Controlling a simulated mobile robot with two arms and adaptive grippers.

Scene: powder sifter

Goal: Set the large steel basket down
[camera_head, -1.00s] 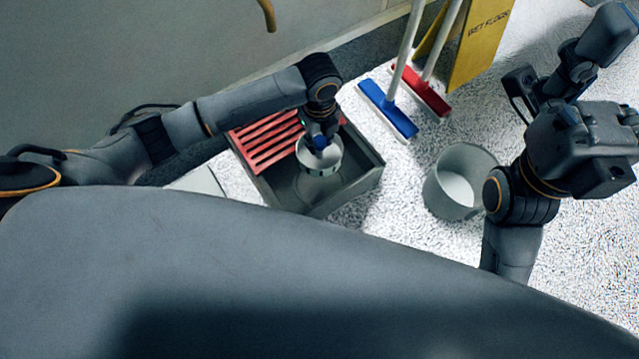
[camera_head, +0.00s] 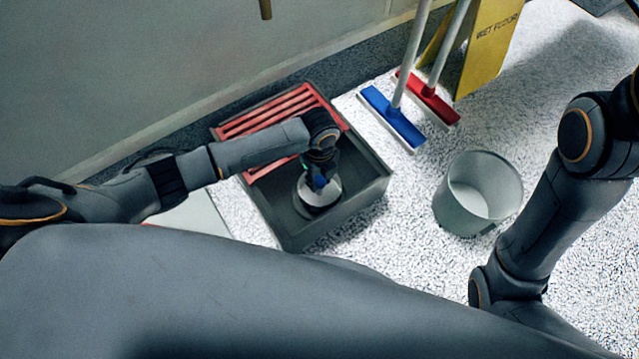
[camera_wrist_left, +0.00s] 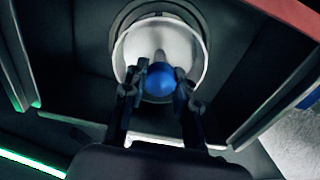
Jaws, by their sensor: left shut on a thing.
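The large steel basket (camera_head: 326,196) is a round, pale-topped vessel with a blue knob at its middle. It is inside a dark grey rectangular basin (camera_head: 368,184), low and near its floor. My left gripper (camera_head: 319,177) reaches down from above and is shut on the blue knob. In the left wrist view, the fingers (camera_wrist_left: 161,84) flank the knob, with the pale basket interior (camera_wrist_left: 190,48) around it and a dark ring outside its rim. Whether the basket's underside touches anything is hidden. My right arm is at the right; its gripper is out of view.
Red slats (camera_head: 262,112) cover the back-left part of the basin. A grey bucket (camera_head: 452,205) stands on the speckled floor to the right. A blue broom (camera_head: 392,118), a red broom (camera_head: 430,98) and a yellow wet-floor sign (camera_head: 490,50) stand behind. Floor between basin and bucket is clear.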

